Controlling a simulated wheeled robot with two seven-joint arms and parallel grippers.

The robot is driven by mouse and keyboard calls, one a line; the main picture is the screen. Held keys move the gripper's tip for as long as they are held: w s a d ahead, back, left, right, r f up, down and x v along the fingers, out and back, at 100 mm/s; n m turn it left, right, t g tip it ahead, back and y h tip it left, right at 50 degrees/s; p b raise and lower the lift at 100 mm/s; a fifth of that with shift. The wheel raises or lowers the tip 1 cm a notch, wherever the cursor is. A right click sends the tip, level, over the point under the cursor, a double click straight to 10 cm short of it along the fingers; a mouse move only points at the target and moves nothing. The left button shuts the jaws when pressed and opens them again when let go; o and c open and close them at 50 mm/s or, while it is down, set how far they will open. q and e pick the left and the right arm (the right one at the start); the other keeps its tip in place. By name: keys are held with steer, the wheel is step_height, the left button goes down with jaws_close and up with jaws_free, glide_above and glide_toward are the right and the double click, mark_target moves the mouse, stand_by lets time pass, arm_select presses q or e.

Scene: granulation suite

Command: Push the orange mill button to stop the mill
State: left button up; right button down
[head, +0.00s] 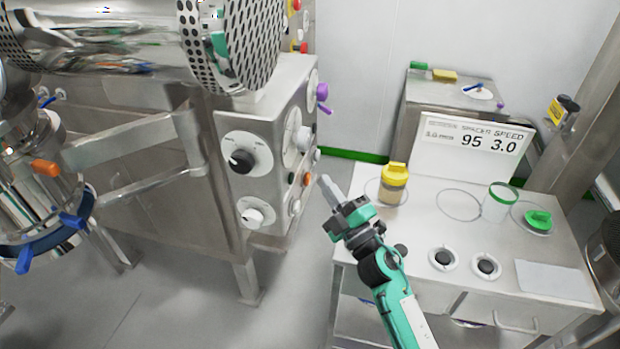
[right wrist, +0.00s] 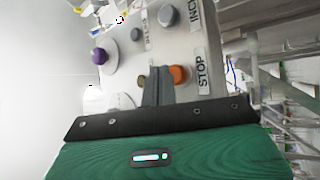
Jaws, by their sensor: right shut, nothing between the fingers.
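The orange mill button (head: 306,179) is on the narrow right-hand face of the steel mill cabinet. In the right wrist view the orange button (right wrist: 179,74) sits beside a "STOP" label (right wrist: 202,72). My right gripper (head: 327,184) is shut and empty, a little to the right of that face in the head view. In the right wrist view its closed fingertips (right wrist: 157,72) overlap the left edge of the button. I cannot tell whether they touch it. My left gripper is not in view.
The mill cabinet (head: 262,205) also carries a purple knob (head: 323,92), a black dial (head: 241,160) and other buttons. To the right a bench (head: 420,215) holds a yellow-lidded jar (head: 395,180), a green-rimmed cup (head: 499,200) and a display sign (head: 470,150). Floor shows between cabinet and bench.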

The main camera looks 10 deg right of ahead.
steer(key=d, duration=0.1)
steer(key=s+d, duration=0.1)
steer(key=d, duration=0.2)
steer(key=shift+s+d, duration=0.35)
steer(key=shift+s, duration=0.05)
stand_by(0.6)
